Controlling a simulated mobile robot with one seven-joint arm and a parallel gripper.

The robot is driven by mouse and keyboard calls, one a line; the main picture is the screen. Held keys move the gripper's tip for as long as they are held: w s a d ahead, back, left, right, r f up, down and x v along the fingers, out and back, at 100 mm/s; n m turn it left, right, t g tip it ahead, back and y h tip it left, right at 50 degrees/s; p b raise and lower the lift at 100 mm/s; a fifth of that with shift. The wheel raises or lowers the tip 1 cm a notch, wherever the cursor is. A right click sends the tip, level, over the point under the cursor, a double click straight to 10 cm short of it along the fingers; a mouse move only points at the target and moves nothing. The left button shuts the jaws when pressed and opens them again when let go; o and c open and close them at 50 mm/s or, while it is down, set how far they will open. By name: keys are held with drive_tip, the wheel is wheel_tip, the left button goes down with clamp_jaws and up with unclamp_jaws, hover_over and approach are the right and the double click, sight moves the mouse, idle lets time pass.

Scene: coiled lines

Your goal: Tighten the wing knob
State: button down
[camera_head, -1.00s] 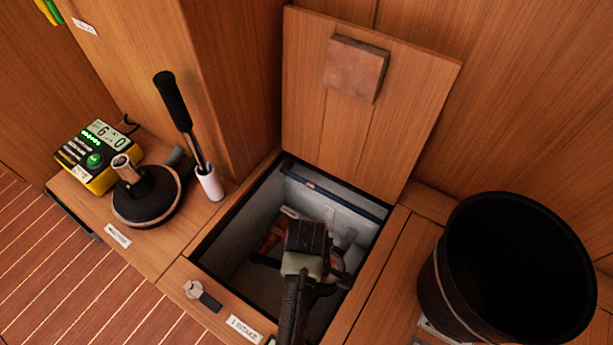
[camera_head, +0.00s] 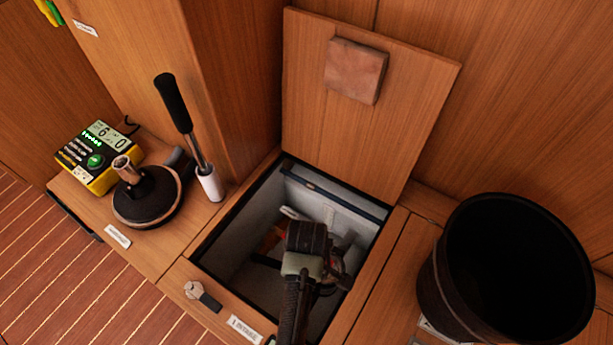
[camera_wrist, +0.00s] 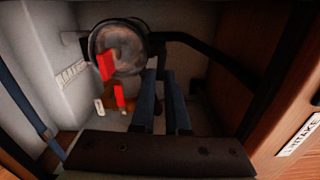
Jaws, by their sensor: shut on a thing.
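The task's place is an open locker (camera_head: 245,245) in the bench, with a round, mottled strainer-like body (camera_wrist: 118,48) inside, seen in the wrist view. My gripper (camera_wrist: 162,78) reaches down into the locker, its two dark fingers at the lower right edge of that round body. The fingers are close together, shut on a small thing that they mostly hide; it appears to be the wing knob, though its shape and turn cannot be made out. Red parts (camera_wrist: 107,66) show left of the fingers. In the head view my wrist hides the fingertips.
The locker's lid (camera_head: 310,75) stands open behind. A black bucket (camera_head: 436,290) is close on the right. A hand tool (camera_head: 200,294) lies on the front edge. A pump with an upright handle (camera_head: 172,100) and a yellow meter (camera_head: 103,181) stand left. Locker walls are tight around my wrist.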

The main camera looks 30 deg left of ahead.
drive_tip(key=shift+r, duration=0.15)
drive_tip(key=m+p, duration=0.2)
drive_tip(key=p, duration=0.1)
drive_tip(key=m+p, duration=0.1)
drive_tip(key=m, duration=0.1)
drive_tip(key=shift+w+r+p, duration=0.1)
drive_tip(key=shift+w+p, duration=0.15)
drive_tip(key=shift+p, duration=0.1)
drive_tip(key=m+p, duration=0.2)
drive_tip(key=m, duration=0.1)
drive_tip(key=shift+w+d+m, duration=0.2)
drive_tip(key=shift+m, duration=0.1)
drive_tip(key=m+p, duration=0.1)
drive_tip(key=m, duration=0.1)
drive_tip(key=m+p, duration=0.1)
drive_tip(key=shift+w+d+m, duration=0.15)
drive_tip(key=shift+d+m, duration=0.05)
drive_tip(key=shift+m, duration=0.2)
drive_tip(key=m, duration=0.1)
drive_tip(key=m+p, duration=0.1)
drive_tip(key=m, duration=0.2)
drive_tip(key=shift+w+d+p, duration=0.1)
drive_tip(key=shift+d+p, duration=0.2)
drive_tip(key=shift+d+f+m+p, duration=0.15)
drive_tip(key=shift+m+p, duration=0.1)
drive_tip(key=shift+m, duration=0.85)
drive_tip(key=shift+d+f+m+p, duration=0.1)
drive_tip(key=shift+m+p, duration=0.1)
drive_tip(key=shift+m, duration=0.9)
